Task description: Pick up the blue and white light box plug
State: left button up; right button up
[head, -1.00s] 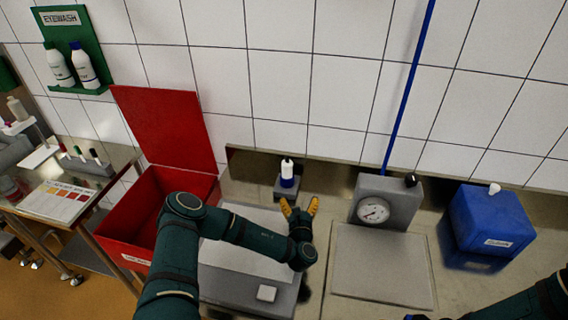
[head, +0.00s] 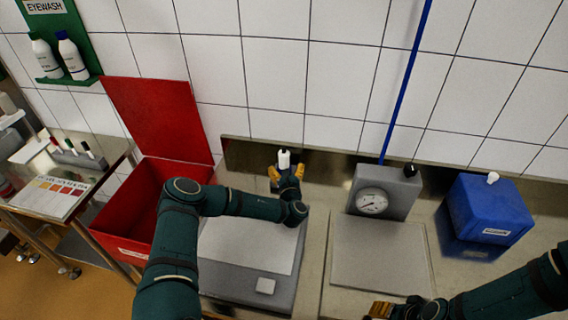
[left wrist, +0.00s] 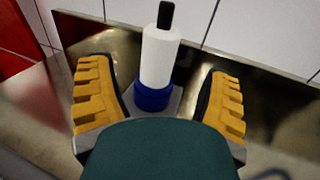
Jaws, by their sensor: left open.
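The blue and white light box plug (head: 284,159) stands upright at the back of the counter, near the wall. In the left wrist view the plug (left wrist: 159,60) has a white body, a black tip and a blue collar, on a grey base (left wrist: 174,103). My left gripper (head: 286,172) is open, with its yellow fingers on either side of the plug. In the left wrist view both fingers (left wrist: 159,97) stand apart from it. My right gripper (head: 380,310) shows partly at the bottom edge of the head view; its jaw state is unclear.
A grey scale with a dial (head: 371,202) and a flat plate (head: 380,258) stands right of the left gripper. A blue box (head: 490,213) is further right. An open red bin (head: 128,213) is at the left. A grey light box (head: 248,280) lies under my left arm.

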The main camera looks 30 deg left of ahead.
aim_at(284, 162)
pick_arm(q)
jog(key=shift+x, duration=2.55)
grip_shut()
